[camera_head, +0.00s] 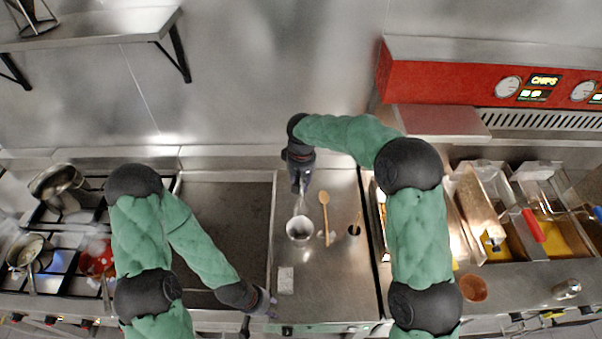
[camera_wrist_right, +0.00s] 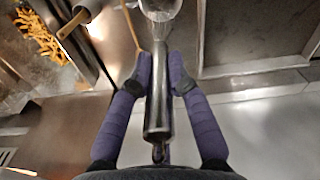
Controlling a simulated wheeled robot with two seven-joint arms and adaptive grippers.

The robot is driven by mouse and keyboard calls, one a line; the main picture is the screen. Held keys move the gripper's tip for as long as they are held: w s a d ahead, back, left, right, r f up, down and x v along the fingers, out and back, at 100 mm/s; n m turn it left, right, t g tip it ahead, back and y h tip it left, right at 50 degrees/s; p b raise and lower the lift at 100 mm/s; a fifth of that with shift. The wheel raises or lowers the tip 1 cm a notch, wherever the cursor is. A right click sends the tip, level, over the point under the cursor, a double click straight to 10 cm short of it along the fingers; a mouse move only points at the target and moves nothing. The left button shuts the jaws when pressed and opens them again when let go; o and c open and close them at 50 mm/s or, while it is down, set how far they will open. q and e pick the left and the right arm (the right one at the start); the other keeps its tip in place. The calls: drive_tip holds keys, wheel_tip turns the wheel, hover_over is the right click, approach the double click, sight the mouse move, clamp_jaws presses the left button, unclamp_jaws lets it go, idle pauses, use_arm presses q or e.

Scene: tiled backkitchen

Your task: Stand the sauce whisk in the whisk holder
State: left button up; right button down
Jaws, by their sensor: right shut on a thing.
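The sauce whisk (camera_wrist_right: 157,100) has a grey metal handle, held between the purple fingers of my right gripper (camera_wrist_right: 158,82). In the head view the right gripper (camera_head: 301,180) is over the back of the steel counter, and the whisk (camera_head: 299,200) extends toward a round metal pot (camera_head: 299,229).
A wooden spoon (camera_head: 325,218) lies between the pot and the dark-mouthed holder. A small pale block (camera_head: 286,280) lies in front. Left are a dark griddle (camera_head: 225,205) and a stove with pans (camera_head: 58,183); right are fryers with baskets (camera_head: 483,213). The front counter middle is clear.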

sight(301, 194)
drive_tip(key=shift+s, duration=0.3)
drive_tip(key=shift+s+f, duration=0.1)
drive_tip(key=shift+f, duration=0.05)
drive_tip(key=shift+w+f+b, duration=0.2)
drive_tip(key=shift+f+b, duration=0.05)
drive_tip(key=shift+f, duration=0.25)
drive_tip(key=shift+w+f+b, duration=0.2)
drive_tip(key=shift+f+b, duration=0.05)
drive_tip(key=shift+f, duration=0.2)
drive_tip(key=shift+s+f+b, duration=0.2)
drive_tip(key=shift+f+b, duration=0.25)
drive_tip(key=shift+f, duration=0.3)
drive_tip(key=shift+w+f+b, duration=0.15)
drive_tip(key=shift+f+b, duration=0.3)
drive_tip(key=shift+f, duration=0.45)
use_arm(q)
drive_tip(key=shift+s+f+b, duration=0.1)
drive_tip(key=shift+f+b, duration=3.25)
drive_tip(key=shift+f, duration=1.4)
use_arm(e)
drive_tip(key=shift+f, duration=4.7)
drive_tip(key=c, duration=1.1)
unclamp_jaws()
